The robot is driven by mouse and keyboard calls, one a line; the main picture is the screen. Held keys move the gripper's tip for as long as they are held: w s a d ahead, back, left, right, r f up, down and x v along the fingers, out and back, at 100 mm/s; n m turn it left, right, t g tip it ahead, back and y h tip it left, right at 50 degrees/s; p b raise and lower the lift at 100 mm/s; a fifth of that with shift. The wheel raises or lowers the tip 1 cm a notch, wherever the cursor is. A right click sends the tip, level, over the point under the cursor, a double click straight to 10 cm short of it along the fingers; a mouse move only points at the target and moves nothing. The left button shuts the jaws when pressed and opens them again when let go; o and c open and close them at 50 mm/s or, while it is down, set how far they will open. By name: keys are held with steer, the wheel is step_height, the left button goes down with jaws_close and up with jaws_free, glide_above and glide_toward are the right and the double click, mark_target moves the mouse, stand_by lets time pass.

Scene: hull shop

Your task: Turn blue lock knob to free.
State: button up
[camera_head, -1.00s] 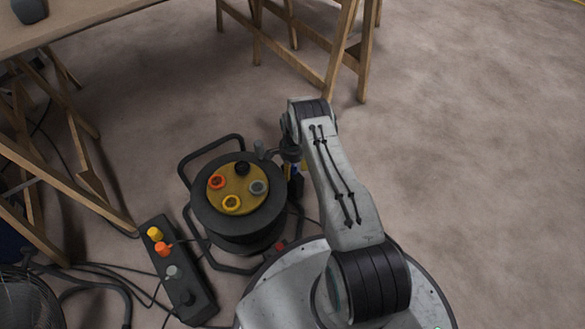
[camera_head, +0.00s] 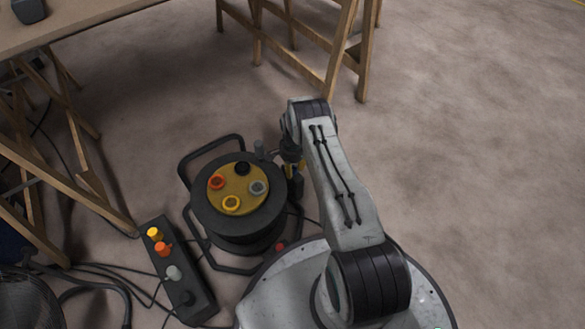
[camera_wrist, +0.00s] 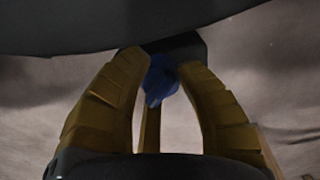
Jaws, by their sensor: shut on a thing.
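The blue lock knob (camera_wrist: 160,82) shows in the wrist view between the yellow fingers of my gripper (camera_wrist: 162,70), against a dark block (camera_wrist: 185,46). My gripper is shut on the knob. Its pointing direction is hard to read in the dim picture. In the head view my gripper (camera_head: 294,168) is at the right side of the black cable reel (camera_head: 205,215), and my arm hides most of it. The knob cannot be made out in the head view.
The reel's yellow face (camera_head: 240,184) carries several coloured sockets. A dark power strip (camera_head: 193,296) with coloured plugs lies at the lower left among loose cables. A wooden trestle table (camera_head: 80,22) stands at the upper left. The floor at the right is clear.

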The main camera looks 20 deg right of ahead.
steer(key=n, duration=0.4)
steer(key=shift+f, duration=0.1)
steer(key=n, duration=0.4)
steer(key=shift+n, duration=0.3)
steer(key=n, duration=0.4)
steer(key=shift+n, duration=2.1)
steer(key=o, duration=1.2)
